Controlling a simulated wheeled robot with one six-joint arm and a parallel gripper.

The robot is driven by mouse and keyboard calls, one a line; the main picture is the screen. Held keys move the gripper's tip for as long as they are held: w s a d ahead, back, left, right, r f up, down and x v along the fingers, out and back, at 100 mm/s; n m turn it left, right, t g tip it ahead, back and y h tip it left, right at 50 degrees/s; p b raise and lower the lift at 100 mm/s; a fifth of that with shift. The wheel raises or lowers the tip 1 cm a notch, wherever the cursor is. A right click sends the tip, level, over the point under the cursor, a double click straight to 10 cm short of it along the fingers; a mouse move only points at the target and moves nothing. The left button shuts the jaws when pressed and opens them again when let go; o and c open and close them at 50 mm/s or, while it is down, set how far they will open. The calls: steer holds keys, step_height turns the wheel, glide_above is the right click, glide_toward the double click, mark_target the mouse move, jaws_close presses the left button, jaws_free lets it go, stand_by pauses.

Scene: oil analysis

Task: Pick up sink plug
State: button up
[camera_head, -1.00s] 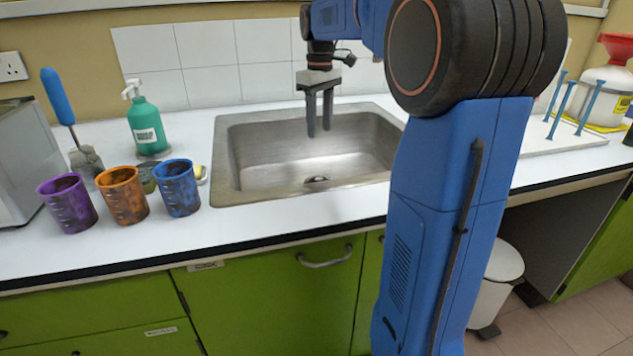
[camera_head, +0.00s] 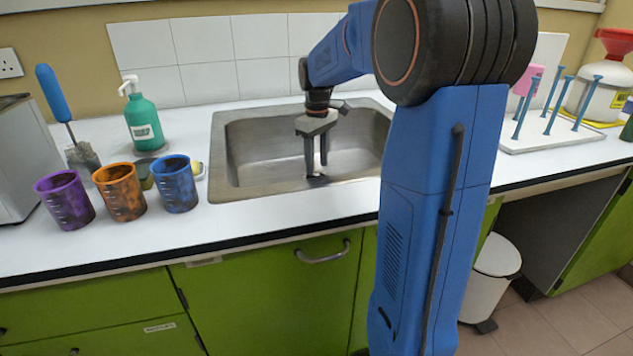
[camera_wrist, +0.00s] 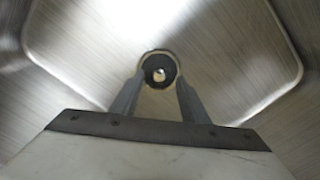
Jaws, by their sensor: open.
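The sink plug (camera_wrist: 160,70) shows in the wrist view as a dark ring with a bright centre, set in the drain on the basin floor. My gripper (camera_wrist: 158,82) is open in that view, with one finger at each side of the plug's lower edge. Contact cannot be told. In the head view my gripper (camera_head: 316,172) points down inside the steel sink (camera_head: 255,150), with its fingertips low over the drain. The plug is mostly hidden behind the fingertips there.
An orange beaker (camera_head: 121,192), a purple beaker (camera_head: 65,200) and a blue beaker (camera_head: 176,184) stand left of the sink. A green soap bottle (camera_head: 144,122) is behind them. A drying rack (camera_head: 545,125) is at the right. The sink walls surround my gripper.

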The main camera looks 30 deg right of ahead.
steer(key=shift+f, duration=1.45)
jaws_close()
steer(key=shift+r, duration=0.1)
